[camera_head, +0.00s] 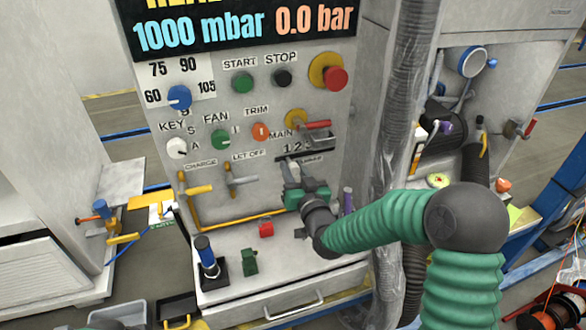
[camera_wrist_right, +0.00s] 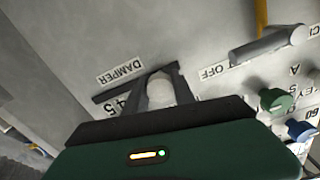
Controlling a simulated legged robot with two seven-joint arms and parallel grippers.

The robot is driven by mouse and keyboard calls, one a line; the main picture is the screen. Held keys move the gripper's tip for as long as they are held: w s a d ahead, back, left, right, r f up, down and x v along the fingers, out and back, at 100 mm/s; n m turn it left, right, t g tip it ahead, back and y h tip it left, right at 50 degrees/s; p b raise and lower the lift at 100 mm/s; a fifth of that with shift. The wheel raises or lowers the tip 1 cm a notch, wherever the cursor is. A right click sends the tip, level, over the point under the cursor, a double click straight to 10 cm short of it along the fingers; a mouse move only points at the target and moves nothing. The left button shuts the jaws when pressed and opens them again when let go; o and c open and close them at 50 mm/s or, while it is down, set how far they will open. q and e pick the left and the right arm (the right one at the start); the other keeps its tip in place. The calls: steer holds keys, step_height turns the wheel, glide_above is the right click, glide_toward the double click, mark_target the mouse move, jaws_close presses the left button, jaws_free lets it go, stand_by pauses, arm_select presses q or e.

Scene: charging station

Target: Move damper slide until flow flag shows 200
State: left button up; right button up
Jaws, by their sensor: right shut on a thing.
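The damper slide's pale knob (camera_wrist_right: 160,92) sits between the two fingers of my right gripper (camera_wrist_right: 162,80) in the right wrist view. The DAMPER label (camera_wrist_right: 121,71) and a scale with 4 and 5 beside the dark slot are next to it. In the head view my right gripper (camera_head: 292,172) is shut on the knob, below the scale (camera_head: 293,147) where 1 and 2 show; it covers part of the scale. I cannot make out a flow flag or a reading of 200.
The display (camera_head: 245,30) reads 1000 mbar and 0.0 bar. Knobs and buttons sit above the slide; CHARGE (camera_head: 198,190) and LET OFF (camera_head: 240,181) levers are to its left. A grey hose (camera_head: 400,90) hangs to the right.

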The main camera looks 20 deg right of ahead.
steer(key=shift+d, duration=0.1)
jaws_close()
stand_by(0.8)
steer(key=d, duration=0.9)
steer(key=shift+w+d, duration=0.15)
steer(key=shift+d, duration=0.15)
steer(key=o, duration=0.9)
jaws_free()
steer(key=shift+o, duration=0.2)
